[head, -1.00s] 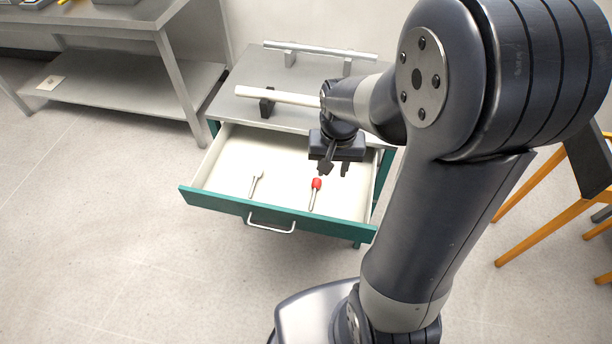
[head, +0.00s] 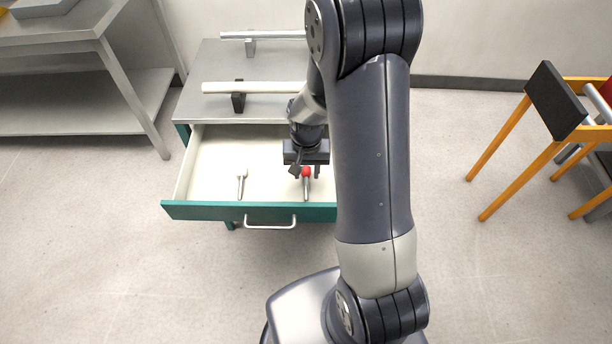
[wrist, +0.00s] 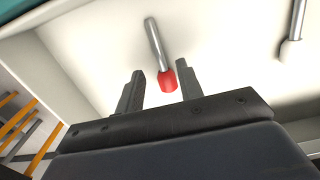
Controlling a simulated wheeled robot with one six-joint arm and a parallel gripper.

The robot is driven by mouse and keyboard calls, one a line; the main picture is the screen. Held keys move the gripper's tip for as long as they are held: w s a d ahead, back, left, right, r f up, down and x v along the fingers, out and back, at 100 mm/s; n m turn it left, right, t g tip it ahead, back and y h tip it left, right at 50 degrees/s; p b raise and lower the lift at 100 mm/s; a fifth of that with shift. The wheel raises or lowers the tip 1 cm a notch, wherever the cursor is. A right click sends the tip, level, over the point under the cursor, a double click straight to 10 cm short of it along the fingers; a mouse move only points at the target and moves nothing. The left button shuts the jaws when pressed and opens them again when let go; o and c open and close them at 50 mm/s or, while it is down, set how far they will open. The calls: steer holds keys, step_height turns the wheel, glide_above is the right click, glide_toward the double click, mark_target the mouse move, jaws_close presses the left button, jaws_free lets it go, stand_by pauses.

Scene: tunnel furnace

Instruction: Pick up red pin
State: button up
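The red pin (head: 306,173) lies in the open drawer, a silver shaft with a red head. In the wrist view its red head (wrist: 168,81) shows just beyond and between my fingertips, nearer the right finger. Its shaft points away from my gripper. My gripper (head: 305,172) is over the drawer at the red head. The wrist view shows my gripper (wrist: 159,76) open, its two dark fingers apart with nothing held between them. How far the fingers are above the pin is hard to tell.
A pin with a pale head (head: 242,176) lies to the left in the same drawer (head: 205,211). White and metal bars (head: 255,87) sit on the cabinet top. A steel table (head: 125,105) stands left and an orange-legged chair (head: 510,150) right.

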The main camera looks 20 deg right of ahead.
mark_target(306, 181)
steer(key=shift+w+f, duration=0.1)
steer(key=shift+f, duration=1.85)
jaws_close()
